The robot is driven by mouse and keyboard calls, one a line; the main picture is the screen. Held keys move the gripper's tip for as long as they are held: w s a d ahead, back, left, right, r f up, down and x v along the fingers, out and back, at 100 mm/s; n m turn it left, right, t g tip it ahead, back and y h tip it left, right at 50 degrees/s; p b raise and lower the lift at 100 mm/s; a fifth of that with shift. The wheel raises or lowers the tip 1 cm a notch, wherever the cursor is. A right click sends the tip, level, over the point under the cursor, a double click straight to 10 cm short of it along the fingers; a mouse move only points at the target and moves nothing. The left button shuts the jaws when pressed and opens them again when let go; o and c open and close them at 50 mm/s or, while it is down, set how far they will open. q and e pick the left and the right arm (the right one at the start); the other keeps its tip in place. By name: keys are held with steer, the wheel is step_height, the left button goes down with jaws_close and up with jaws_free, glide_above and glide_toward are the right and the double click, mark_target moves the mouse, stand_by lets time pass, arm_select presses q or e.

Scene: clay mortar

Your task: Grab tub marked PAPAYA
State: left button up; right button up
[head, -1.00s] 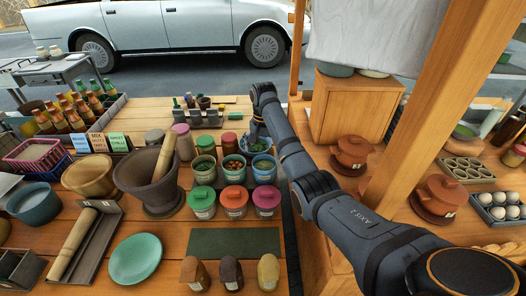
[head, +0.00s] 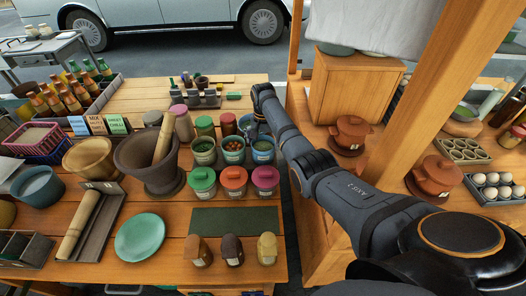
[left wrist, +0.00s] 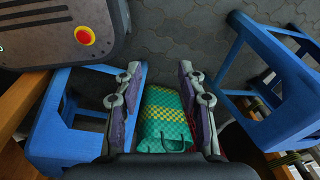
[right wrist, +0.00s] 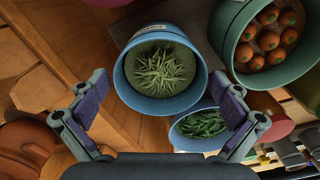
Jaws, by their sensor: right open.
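A blue open tub (head: 263,155) with green contents stands at the right end of the row of open tubs in the head view. In the right wrist view this blue tub (right wrist: 160,99) holds pale green shreds and lies ahead of and between my finger pads, not gripped. No label reading PAPAYA is legible. My right gripper (right wrist: 157,100) is open and empty; in the head view it is mostly hidden behind its arm near the back of the tubs. My left gripper (left wrist: 162,85) is open and empty, away from the tubs.
A tub of orange-red produce (right wrist: 245,45) and a blue bowl of green chillies (right wrist: 197,128) crowd the blue tub. Green, orange and magenta lidded tubs (head: 233,181) stand in front. A wooden post (head: 447,100) rises right. Blue stools (left wrist: 70,120) flank a patterned bag (left wrist: 163,120).

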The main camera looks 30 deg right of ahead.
step_height(320, 180, down, 2)
steer(key=shift+w+f, duration=0.1)
steer(key=c, duration=1.4)
steer(key=shift+o, duration=0.2)
steer(key=shift+r, duration=0.25)
step_height(320, 180, up, 10)
steer(key=b, duration=0.1)
